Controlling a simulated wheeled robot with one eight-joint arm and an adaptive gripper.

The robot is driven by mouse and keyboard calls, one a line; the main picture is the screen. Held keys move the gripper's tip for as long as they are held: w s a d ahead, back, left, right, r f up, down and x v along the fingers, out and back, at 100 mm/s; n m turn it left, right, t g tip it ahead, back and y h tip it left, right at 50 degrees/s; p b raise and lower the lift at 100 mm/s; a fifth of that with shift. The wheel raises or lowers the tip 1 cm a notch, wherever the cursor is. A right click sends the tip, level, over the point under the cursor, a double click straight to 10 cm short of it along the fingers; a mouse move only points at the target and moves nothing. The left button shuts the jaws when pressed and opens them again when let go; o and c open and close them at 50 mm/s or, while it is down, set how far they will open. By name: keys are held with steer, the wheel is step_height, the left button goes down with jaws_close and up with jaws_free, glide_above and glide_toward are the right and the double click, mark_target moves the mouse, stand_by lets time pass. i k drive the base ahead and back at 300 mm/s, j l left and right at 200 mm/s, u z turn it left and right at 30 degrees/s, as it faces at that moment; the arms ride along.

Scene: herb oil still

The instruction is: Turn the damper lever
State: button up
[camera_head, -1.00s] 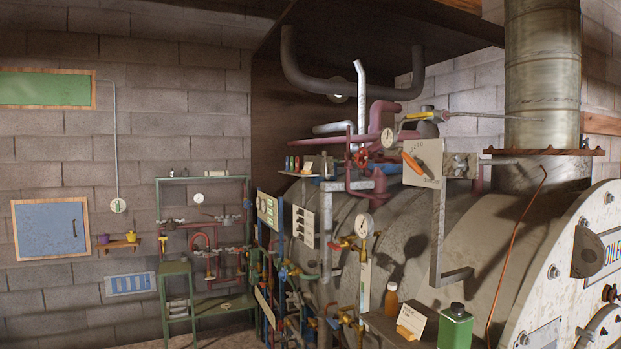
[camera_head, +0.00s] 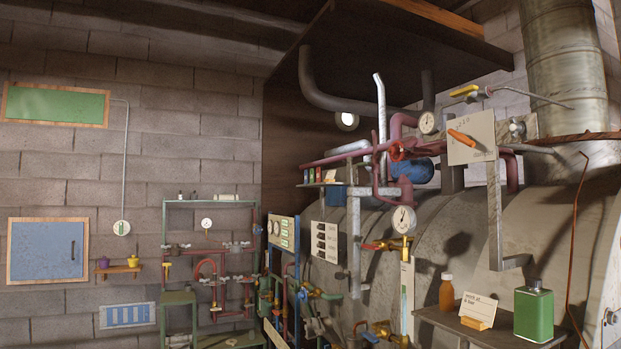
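A pale upright plate (camera_head: 484,150) on a grey metal post carries an orange-handled lever (camera_head: 461,138), which appears to be the damper lever. The handle slants down to the right across the plate. The markings on the plate are too small to read. A grey fitting (camera_head: 517,130) sits at the plate's right side, and a rod (camera_head: 528,149) runs from there toward the flue (camera_head: 566,62). A yellow-handled lever (camera_head: 464,90) with a thin rod is above the plate. My gripper is not in view, and nothing touches the orange handle.
The large grey boiler (camera_head: 452,222) fills the right side. A shelf (camera_head: 495,335) in front holds a green can (camera_head: 534,311), a brown bottle (camera_head: 446,291) and a card (camera_head: 479,308). Red pipes, a brass-mounted gauge (camera_head: 404,220) and the grey post (camera_head: 495,215) crowd the space around the plate.

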mark_target(467, 140)
steer(key=i+j, duration=0.3)
steer(key=j, duration=0.2)
steer(key=i+j, duration=0.65)
steer(key=j, duration=0.3)
steer(key=i+j, duration=0.3)
steer(key=j, duration=0.2)
